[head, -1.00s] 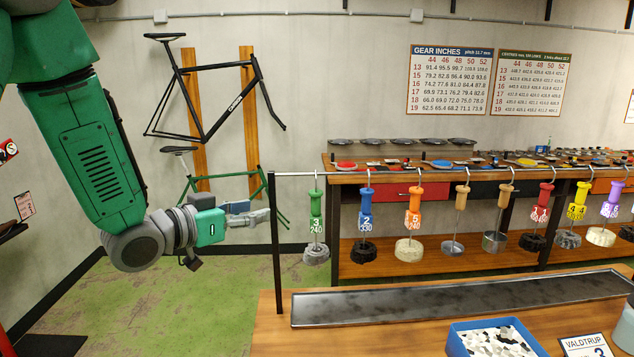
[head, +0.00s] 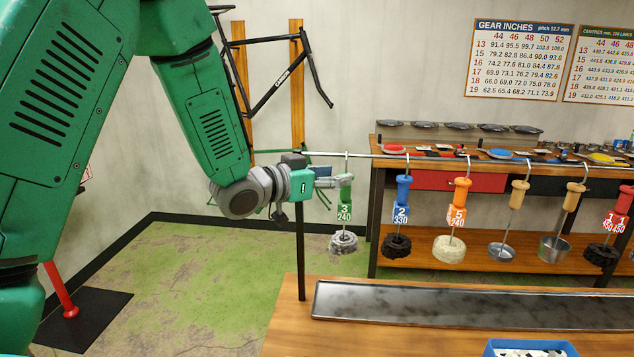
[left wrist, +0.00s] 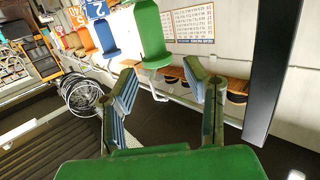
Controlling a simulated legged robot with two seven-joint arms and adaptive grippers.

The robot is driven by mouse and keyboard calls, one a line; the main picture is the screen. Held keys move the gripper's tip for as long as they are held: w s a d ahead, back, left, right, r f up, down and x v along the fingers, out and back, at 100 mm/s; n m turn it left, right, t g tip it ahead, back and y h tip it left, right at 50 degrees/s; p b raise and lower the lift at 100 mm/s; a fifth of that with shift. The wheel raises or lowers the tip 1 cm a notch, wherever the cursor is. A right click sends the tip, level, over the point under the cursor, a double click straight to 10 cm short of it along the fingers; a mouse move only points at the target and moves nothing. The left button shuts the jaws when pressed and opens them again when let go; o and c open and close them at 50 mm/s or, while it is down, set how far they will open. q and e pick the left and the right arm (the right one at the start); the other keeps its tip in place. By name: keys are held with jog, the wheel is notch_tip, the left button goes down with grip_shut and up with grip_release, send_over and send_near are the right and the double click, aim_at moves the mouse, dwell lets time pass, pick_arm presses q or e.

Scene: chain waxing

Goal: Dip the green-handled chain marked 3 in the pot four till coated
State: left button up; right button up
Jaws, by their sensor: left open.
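The green-handled chain marked 3 (head: 345,196) hangs by its hook at the left end of the rail, a grey coil of chain at its bottom. In the left wrist view its green handle (left wrist: 151,35) is ahead of the fingers, around the gap between them. My left gripper (head: 338,180) is beside the handle at its left in the head view; its fingers partly overlap the handle there. In the left wrist view my left gripper (left wrist: 162,75) is open with nothing clasped. My right gripper is not in view. I cannot see pot four.
A dark rail post (head: 300,240) stands close to my left gripper. The blue-handled chain marked 2 (head: 402,200) and orange one marked 5 (head: 459,205) hang to the right. A long dark tray (head: 470,308) lies on the bench below. A blue bin (head: 530,345) is at the bottom edge.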

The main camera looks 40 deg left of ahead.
aim_at(346, 200)
pick_arm(q)
jog(key=x, duration=0.3)
jog(key=shift+w+d+b, duration=0.25)
jog(key=shift+d+b, duration=0.1)
notch_tip(346, 200, down, 2)
jog(key=shift+b, duration=0.65)
jog(key=shift+a+f, duration=0.15)
jog(key=shift+f, duration=0.2)
jog(key=shift+a+f+b, duration=0.3)
jog(key=shift+b, duration=0.05)
jog(key=shift+d, duration=0.15)
jog(key=shift+d+r, duration=0.1)
jog(key=shift+d, duration=0.1)
grip_shut()
jog(key=shift+r, duration=0.1)
